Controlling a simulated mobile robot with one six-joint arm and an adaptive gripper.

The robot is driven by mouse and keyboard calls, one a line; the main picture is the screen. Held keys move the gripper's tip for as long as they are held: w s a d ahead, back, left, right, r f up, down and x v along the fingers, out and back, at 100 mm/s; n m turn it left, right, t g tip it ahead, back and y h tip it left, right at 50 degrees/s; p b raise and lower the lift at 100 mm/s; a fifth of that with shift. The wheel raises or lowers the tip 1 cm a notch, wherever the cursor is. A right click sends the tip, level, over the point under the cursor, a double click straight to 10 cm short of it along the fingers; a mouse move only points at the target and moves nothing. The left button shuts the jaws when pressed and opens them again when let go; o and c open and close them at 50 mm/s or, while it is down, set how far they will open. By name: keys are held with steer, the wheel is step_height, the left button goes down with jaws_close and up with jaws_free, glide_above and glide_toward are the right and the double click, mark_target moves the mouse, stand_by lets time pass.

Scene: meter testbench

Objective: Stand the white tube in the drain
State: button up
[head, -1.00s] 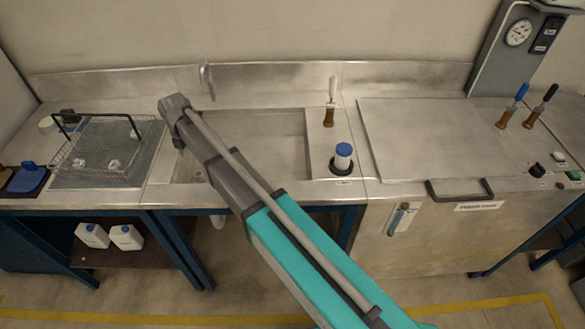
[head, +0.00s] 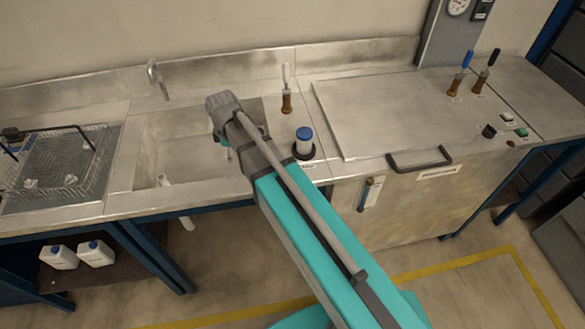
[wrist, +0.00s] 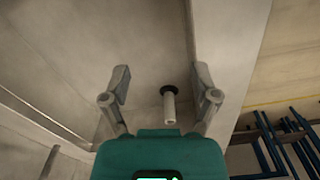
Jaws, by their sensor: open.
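The white tube (head: 163,180) is in the sink basin (head: 152,140), close to its front wall, which hides the tube's foot in the head view. In the wrist view the white tube (wrist: 170,108) appears to stand upright in the dark drain ring (wrist: 169,90). My gripper (wrist: 160,84) is open and empty, with its two fingers wide apart. In the wrist view the tube shows between the fingers, touching neither. In the head view my gripper (head: 227,148) hangs over the basin to the right of the tube, partly hidden by my arm.
A faucet (head: 154,72) rises behind the basin. A wire basket (head: 65,165) sits on the left. A large lid with a handle (head: 420,160) covers the right bench.

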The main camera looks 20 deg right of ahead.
steer(key=s+d+m, duration=0.3)
steer(key=d+m, duration=0.1)
steer(key=d, duration=0.1)
steer(key=s+d+m, duration=0.4)
steer(key=d+m, duration=0.1)
steer(key=s+d+m, duration=0.3)
steer(key=d+m, duration=0.1)
steer(key=d, duration=0.1)
steer(key=shift+s+m, duration=0.2)
steer(key=shift+m, duration=0.1)
steer(key=shift+s+d+m, duration=0.4)
steer(key=shift+d+m, duration=0.1)
steer(key=shift+m, duration=0.1)
